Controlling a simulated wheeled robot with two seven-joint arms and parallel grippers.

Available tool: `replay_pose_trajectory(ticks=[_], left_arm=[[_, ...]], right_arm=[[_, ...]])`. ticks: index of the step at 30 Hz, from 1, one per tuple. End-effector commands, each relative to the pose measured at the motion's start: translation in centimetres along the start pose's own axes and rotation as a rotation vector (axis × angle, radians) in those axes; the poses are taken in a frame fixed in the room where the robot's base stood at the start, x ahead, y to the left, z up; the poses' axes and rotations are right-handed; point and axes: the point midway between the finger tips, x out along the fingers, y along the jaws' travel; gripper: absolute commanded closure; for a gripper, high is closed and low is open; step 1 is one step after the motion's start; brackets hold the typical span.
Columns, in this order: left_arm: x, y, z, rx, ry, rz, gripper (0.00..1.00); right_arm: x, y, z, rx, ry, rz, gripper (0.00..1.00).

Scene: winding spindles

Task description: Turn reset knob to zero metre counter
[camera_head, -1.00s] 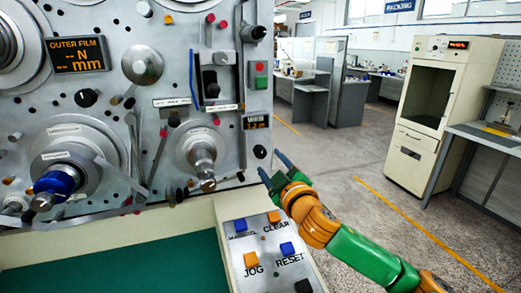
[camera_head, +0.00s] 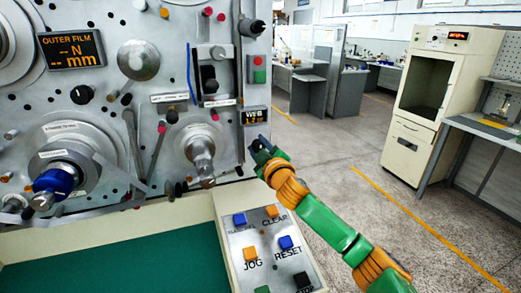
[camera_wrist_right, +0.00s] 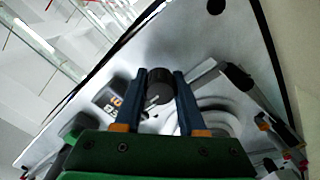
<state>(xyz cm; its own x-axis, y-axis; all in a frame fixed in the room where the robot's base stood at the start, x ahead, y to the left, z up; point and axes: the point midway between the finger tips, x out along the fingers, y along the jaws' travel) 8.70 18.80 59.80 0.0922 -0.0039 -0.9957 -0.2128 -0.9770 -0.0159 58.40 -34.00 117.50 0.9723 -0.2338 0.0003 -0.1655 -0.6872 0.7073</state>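The metre counter (camera_head: 255,116) is a small dark display with lit characters at the right edge of the grey machine panel; I cannot read it surely. It also shows, tilted, in the right wrist view (camera_wrist_right: 110,101). The reset knob (camera_wrist_right: 160,84) is a short black cylinder below the counter. My right gripper (camera_head: 259,142) is at the panel's right edge and hides the knob in the head view. In the right wrist view, its two dark fingers (camera_wrist_right: 160,88) lie on either side of the knob, closed against it. My left gripper is out of view.
A button box (camera_head: 268,245) with JOG, CLEAR and RESET buttons is below the gripper. A metal spindle (camera_head: 202,165) protrudes to its left. A black knob (camera_head: 252,27) sticks out higher up. Open floor and a cream cabinet (camera_head: 425,95) lie to the right.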

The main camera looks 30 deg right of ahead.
Motion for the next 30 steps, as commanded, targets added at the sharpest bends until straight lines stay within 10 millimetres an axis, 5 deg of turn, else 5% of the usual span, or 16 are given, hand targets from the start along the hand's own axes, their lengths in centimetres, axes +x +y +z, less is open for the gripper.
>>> replay_pose_trajectory(ticks=[4, 9, 13, 18, 30], left_arm=[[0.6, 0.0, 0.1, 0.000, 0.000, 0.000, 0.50], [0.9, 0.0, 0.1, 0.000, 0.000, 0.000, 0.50], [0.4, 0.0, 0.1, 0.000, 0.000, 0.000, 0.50], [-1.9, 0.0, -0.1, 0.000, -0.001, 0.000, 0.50], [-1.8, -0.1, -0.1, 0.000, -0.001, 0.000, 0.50]], right_arm=[[0.0, -0.3, 0.2, 0.126, 0.000, -0.002, 1.00], [0.0, -0.2, 0.0, 0.682, -0.002, -0.003, 1.00], [0.0, -0.1, -0.1, 0.903, -0.003, -0.004, 1.00], [0.0, 0.1, -0.3, 1.431, -0.007, -0.003, 1.00], [0.0, 0.0, 0.1, 1.541, 0.000, 0.001, 1.00]])
